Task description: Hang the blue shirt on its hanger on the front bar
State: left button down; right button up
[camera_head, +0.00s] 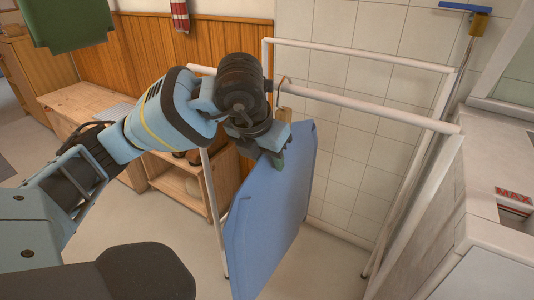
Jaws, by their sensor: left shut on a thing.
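The blue shirt (275,215) hangs in the middle of the head view, turned nearly edge-on. Its hanger (285,114) shows as a short wooden piece above the shirt, with a thin copper-coloured hook (283,82) on top. My left gripper (277,155) is shut at the top of the shirt, by the hanger's neck. The front bar (365,107) is the nearer white rail. The hook shows at the front bar's height and overlaps it in the picture; I cannot tell whether it rests on it. My wrist hides part of the bar. My right gripper is out of view.
A second white bar (360,55) runs behind the front bar. White rack posts (213,205) stand left and right. A white appliance (495,235) stands close on the right. A wooden bench (85,100) and shelf (178,185) are on the left. Green cloth (70,22) hangs at upper left.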

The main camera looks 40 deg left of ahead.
pick_arm(q)
jog(key=shift+f, duration=0.1)
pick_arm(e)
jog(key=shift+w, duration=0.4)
pick_arm(q)
jog(key=c, duration=0.8)
grip_release()
jog(key=shift+o, duration=0.2)
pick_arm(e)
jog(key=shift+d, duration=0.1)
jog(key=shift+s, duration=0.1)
pick_arm(q)
jog(key=p+v, duration=0.1)
jog(key=v, duration=0.7)
jog(key=shift+p, duration=0.3)
jog(key=shift+f, duration=0.1)
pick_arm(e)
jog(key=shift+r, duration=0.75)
